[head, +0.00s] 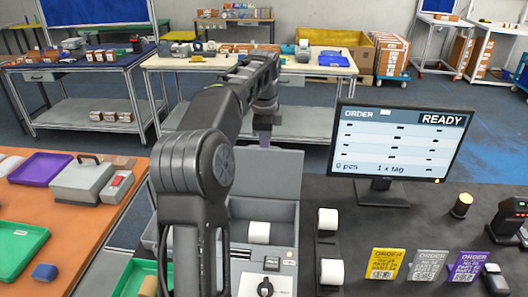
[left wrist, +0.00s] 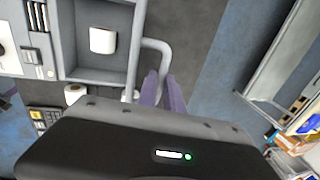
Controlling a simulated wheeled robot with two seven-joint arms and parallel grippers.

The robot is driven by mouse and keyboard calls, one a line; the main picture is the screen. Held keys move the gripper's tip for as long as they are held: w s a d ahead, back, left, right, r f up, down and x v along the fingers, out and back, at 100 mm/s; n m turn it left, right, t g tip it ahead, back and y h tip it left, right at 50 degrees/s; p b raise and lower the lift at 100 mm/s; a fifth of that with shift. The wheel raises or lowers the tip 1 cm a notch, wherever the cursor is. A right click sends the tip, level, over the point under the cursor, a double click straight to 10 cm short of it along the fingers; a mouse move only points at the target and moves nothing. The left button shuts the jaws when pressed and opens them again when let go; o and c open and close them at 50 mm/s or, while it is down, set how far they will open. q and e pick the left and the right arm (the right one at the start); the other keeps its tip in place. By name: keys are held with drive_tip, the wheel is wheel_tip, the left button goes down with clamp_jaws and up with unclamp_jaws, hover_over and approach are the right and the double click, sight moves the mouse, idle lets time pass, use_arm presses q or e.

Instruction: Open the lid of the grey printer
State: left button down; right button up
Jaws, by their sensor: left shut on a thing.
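The grey printer (head: 283,213) stands in the middle of the head view, partly hidden by my left arm. Its lid (head: 284,172) stands raised at the back, and the inside lies open with a white roll (head: 259,232) in it. My left gripper (head: 264,130) is at the top edge of the lid, its purple fingers pointing down. In the left wrist view the fingers (left wrist: 165,92) are close together at a grey bent handle (left wrist: 152,46), shut on it; the exact contact is hard to see. The open compartment (left wrist: 70,62) with the roll (left wrist: 103,40) shows beside them. My right gripper is out of view.
A monitor (head: 400,145) reading READY stands right of the printer. Two white rolls (head: 328,219) are close to its right side. Coloured order cards (head: 428,265) stand at the front right. An orange table (head: 60,246) with trays and a grey box is left.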

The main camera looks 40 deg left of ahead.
use_arm(q)
drive_tip(key=shift+w+a+f, duration=0.35)
drive_tip(key=shift+w+a, duration=0.3)
drive_tip(key=shift+a, duration=0.05)
drive_tip(key=c, duration=1.5)
unclamp_jaws()
drive_tip(key=shift+r, duration=0.1)
drive_tip(key=shift+d, duration=0.1)
